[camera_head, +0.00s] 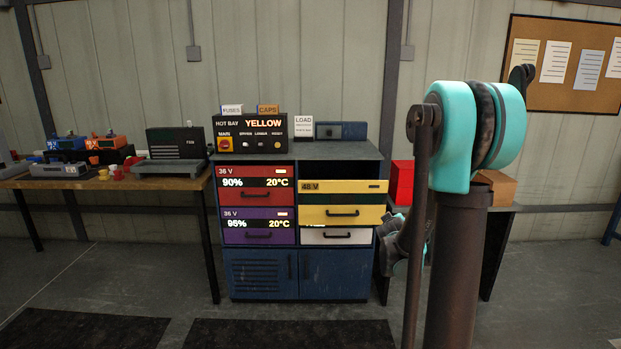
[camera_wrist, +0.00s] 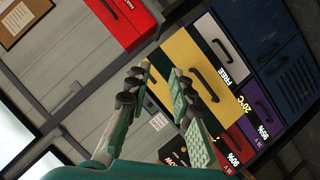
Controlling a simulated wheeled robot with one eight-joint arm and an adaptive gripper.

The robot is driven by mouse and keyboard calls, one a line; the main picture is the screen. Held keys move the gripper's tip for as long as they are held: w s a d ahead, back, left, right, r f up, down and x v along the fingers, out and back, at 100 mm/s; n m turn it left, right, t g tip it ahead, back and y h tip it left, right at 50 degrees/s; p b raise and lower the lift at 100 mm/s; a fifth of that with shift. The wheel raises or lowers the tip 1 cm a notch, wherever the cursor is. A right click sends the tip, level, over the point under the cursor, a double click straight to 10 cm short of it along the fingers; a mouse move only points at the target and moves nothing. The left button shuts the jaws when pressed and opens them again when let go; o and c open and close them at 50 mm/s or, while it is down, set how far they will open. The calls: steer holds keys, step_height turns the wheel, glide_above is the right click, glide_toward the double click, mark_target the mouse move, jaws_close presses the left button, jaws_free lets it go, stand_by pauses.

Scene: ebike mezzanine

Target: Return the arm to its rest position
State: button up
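My arm rises at the right of the head view, with a turquoise joint (camera_head: 455,135) on a dark column. My gripper (camera_head: 392,230) is low beside the right edge of the battery cabinet (camera_head: 335,270), partly hidden by my own arm. In the wrist view my gripper (camera_wrist: 160,84) has its two fingers apart with nothing between them. The yellow 48 V drawer (camera_head: 342,215) shows beyond the fingertips in the wrist view (camera_wrist: 180,55). In the head view it seems to stand out from the cabinet front; I cannot tell whether the fingers touch it.
Red (camera_head: 255,195) and purple (camera_head: 258,236) drawers fill the cabinet's left column; a white drawer (camera_head: 337,236) is below the yellow one. A control box (camera_head: 250,133) reads YELLOW. A workbench (camera_head: 150,183) stands left, a red box (camera_head: 402,181) right. Floor in front is clear, with dark mats.

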steer(key=s+a+f+m+g+y, duration=0.1)
steer(key=s+a+f+g, duration=0.2)
steer(key=s, duration=0.8)
steer(key=s+a+f+m+g+y, duration=0.1)
steer(key=s+a+f+m+g, duration=0.1)
steer(key=s, duration=1)
steer(key=s+a+f+m+g+y, duration=0.2)
steer(key=s+a+f+g, duration=0.2)
steer(key=s, duration=0.8)
step_height(320, 180, down, 2)
steer(key=shift+a+f, duration=0.1)
steer(key=shift+a, duration=0.35)
